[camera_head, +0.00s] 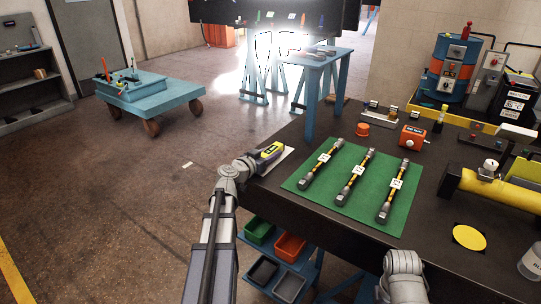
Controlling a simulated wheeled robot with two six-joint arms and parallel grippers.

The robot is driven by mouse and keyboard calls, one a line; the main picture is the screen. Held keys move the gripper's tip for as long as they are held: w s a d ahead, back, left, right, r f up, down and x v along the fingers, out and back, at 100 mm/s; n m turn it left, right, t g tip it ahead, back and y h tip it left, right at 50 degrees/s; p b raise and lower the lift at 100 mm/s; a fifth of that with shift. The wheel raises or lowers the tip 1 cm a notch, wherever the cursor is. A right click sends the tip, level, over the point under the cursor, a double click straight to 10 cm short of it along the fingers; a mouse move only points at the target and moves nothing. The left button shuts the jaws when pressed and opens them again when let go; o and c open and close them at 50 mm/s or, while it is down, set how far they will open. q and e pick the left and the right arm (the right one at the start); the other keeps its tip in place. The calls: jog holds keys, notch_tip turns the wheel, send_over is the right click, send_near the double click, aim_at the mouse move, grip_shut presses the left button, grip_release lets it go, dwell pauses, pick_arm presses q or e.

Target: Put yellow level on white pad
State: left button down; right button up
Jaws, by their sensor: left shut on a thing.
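The yellow level (271,151), yellow with dark parts, is at the left edge of the dark workbench. My left gripper (257,158) reaches in from the lower left and is shut on its near end. The white pad (286,157) shows as a pale strip beside and below the level; the level and gripper hide the rest of it. I cannot tell whether the level touches the pad. Of my right arm, a grey link shows at the bottom edge; its gripper fingers are not visible.
A green mat (318,201) with several hoses lies on the workbench (300,222), right of the pad. A yellow cylinder (495,190) and yellow disc (469,237) are at the right.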

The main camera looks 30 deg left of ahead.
pick_arm(q)
jog(key=shift+f, duration=0.15)
jog(key=shift+c, duration=2.2)
grip_release()
jog(key=shift+s+r, duration=0.15)
jog(key=shift+r, duration=0.1)
jog(key=s, duration=0.4)
jog(key=s+r+p, duration=0.1)
jog(key=s, duration=0.2)
jog(key=s+a+p, duration=0.1)
jog(key=s, duration=0.3)
jog(key=shift+s+r, duration=0.3)
